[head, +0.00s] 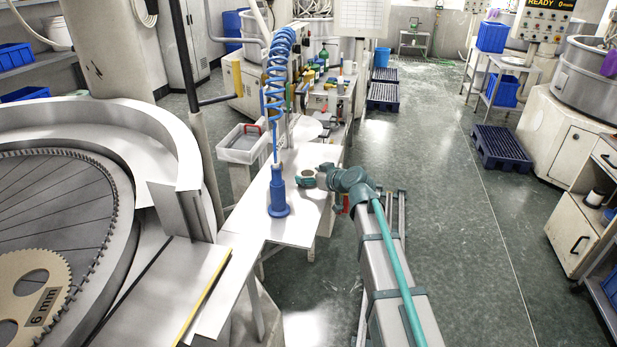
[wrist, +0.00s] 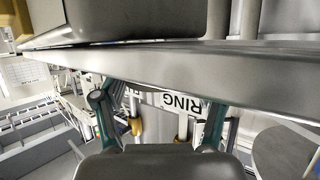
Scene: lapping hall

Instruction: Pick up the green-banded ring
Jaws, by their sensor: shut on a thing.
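My gripper (head: 318,178) is low over the white table (head: 298,230), just right of a small ring-shaped piece (head: 306,181) with a teal-green side and a pale top. This looks like the green-banded ring, and my gripper is shut on it. The contact is too small to make out in the head view. In the wrist view, the teal fingers of my gripper (wrist: 160,125) stand left and right. A broad grey metal surface (wrist: 160,72) crosses close in front, and I cannot tell what it is. No green band is clear there.
A blue tool (head: 278,196) on a coiled blue hose stands on the table left of the ring. A grey bin (head: 240,145) and a cluttered bench (head: 328,95) lie behind. The large round lapping machine (head: 130,130) fills the left. The floor right of my arm is open.

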